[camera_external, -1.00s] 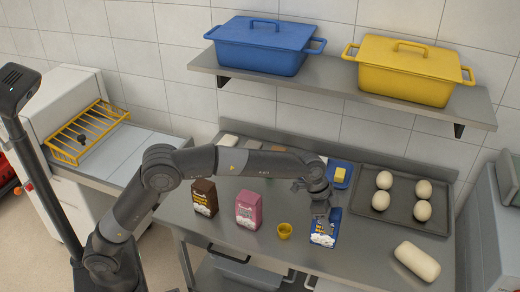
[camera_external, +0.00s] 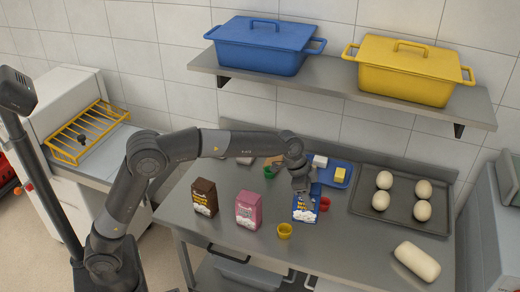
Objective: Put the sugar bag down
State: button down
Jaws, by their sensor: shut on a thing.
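The sugar bag, a blue bag with white print (camera_external: 306,208), is upright at the middle of the steel table in the external view. My gripper (camera_external: 302,186) is above it, pointing down, shut on its top. The arm comes in from the left. The fingertips are small and partly hidden. I cannot tell whether the bag's bottom touches the table.
A red cup (camera_external: 325,204) is close at the bag's right, a yellow cup (camera_external: 284,231) in front, a green cup (camera_external: 269,172) behind left. Pink (camera_external: 248,211) and brown (camera_external: 204,197) bags stand left. A blue tray (camera_external: 322,178) and dough tray (camera_external: 354,205) lie right.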

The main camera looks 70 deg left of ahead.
jog(key=s+a+n+y, duration=0.15)
jog(key=s+a, duration=0.25)
jog(key=a, duration=0.9)
jog(key=s+a+n, duration=0.2)
jog(key=s+a, duration=0.2)
jog(key=a, duration=0.9)
jog(key=s+a+f+n+t+y, duration=0.1)
jog(key=s+a+n, duration=0.3)
jog(key=s+a, duration=1.25)
notch_tip(320, 180, down, 10)
jog(key=w, duration=0.1)
jog(key=c, duration=0.5)
grip_release()
jog(key=shift+f, duration=0.1)
